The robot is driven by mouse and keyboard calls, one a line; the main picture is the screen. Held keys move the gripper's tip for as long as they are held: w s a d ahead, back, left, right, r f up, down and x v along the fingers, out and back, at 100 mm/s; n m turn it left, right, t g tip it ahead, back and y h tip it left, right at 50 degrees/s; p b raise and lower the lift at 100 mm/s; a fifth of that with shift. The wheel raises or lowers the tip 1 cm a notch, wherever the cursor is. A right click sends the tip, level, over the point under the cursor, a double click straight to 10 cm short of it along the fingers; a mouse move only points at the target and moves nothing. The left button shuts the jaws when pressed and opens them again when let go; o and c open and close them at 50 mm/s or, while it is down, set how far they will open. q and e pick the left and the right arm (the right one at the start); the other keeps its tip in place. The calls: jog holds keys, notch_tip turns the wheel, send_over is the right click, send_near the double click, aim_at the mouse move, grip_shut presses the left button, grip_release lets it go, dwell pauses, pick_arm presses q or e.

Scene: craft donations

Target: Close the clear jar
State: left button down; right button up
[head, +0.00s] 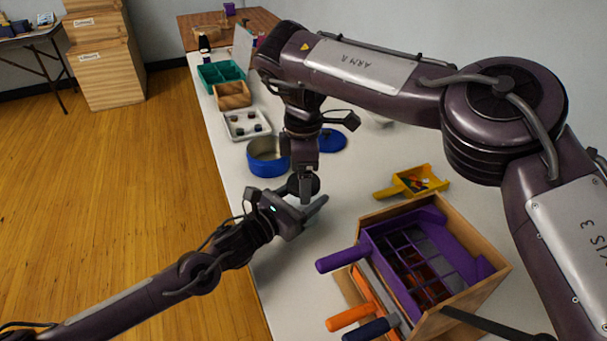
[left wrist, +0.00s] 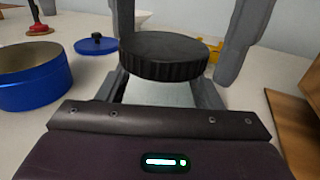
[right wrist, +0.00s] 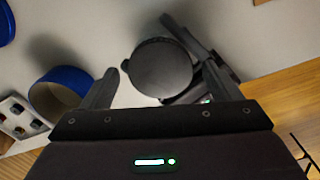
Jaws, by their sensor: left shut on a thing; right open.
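The clear jar (left wrist: 160,94) stands between the fingers of my left gripper (head: 308,207), which is shut on it; the jar is mostly hidden in the head view. A black round lid with a ridged edge (left wrist: 172,58) sits over the jar's mouth; I cannot tell whether it is fully seated. The lid also shows from above in the right wrist view (right wrist: 160,67). My right gripper (right wrist: 157,85) is open above the jar, its fingers on either side of the lid and apart from it. In the head view the right gripper (head: 305,190) points down at the jar.
A blue pot (head: 267,158) and its blue lid (head: 331,140) lie behind the jar. A yellow dustpan-like tray (head: 414,182) is to the right. A wooden box with a purple organizer (head: 410,250) stands close at front right. Trays (head: 246,125) line the table's left edge.

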notch_tip(320, 180, up, 4)
jog(key=shift+r, duration=0.15)
jog(key=shift+c, duration=0.4)
jog(key=n, duration=0.2)
jog(key=r+n, duration=0.1)
jog(key=n, duration=0.2)
jog(key=shift+w+a, duration=0.15)
jog(key=shift+a, duration=0.05)
jog(key=n, duration=0.2)
jog(key=r+n, duration=0.1)
jog(key=n, duration=0.1)
jog(key=shift+n, duration=0.3)
jog(key=n, duration=0.4)
jog(key=shift+r, duration=0.4)
jog(key=n, duration=0.3)
jog(key=shift+d+r+n, duration=0.15)
jog(key=shift+r+n, duration=0.15)
